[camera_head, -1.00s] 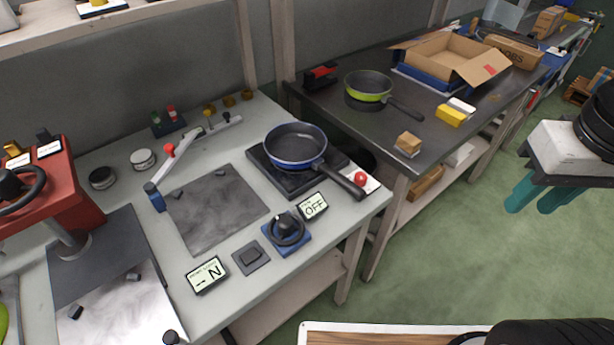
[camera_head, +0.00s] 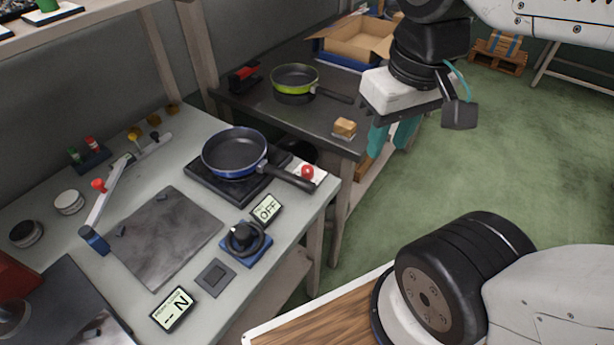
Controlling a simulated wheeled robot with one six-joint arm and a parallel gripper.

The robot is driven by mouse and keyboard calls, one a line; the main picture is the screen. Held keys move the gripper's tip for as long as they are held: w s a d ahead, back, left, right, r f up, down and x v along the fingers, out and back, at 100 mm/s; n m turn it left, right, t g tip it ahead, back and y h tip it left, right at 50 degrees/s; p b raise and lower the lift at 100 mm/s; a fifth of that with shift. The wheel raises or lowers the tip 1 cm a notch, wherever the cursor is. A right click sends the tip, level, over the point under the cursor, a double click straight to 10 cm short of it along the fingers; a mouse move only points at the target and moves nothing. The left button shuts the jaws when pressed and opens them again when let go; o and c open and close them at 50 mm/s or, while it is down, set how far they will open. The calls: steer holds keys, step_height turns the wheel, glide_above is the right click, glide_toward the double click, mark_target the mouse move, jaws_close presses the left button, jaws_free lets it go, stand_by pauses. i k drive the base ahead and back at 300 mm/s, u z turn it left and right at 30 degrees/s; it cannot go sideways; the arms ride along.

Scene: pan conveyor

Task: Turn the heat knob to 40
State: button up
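The heat knob (camera_head: 244,236) is a black round dial on a blue base, near the front right of the grey workbench. A small display (camera_head: 266,208) behind it reads OFF. Another display (camera_head: 172,309), at the front edge, shows a character like N and a dash. A blue frying pan (camera_head: 236,154) sits on the black hotplate (camera_head: 203,191). My gripper (camera_head: 392,138), with teal fingers, hangs in the air beyond the bench's right edge, well away from the knob. Its fingers are apart and nothing shows between them.
The pan handle sticks out towards a red button (camera_head: 307,172). A dark square switch (camera_head: 215,278) lies left of the knob. A second table (camera_head: 262,116) behind holds a green pan (camera_head: 295,79), a cardboard box (camera_head: 350,40) and a small brown block (camera_head: 345,127). Green floor is open on the right.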

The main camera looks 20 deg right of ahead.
mark_target(307, 171)
steer(key=z, duration=1.25)
steer(key=k, duration=0.4)
steer(key=u, duration=1.05)
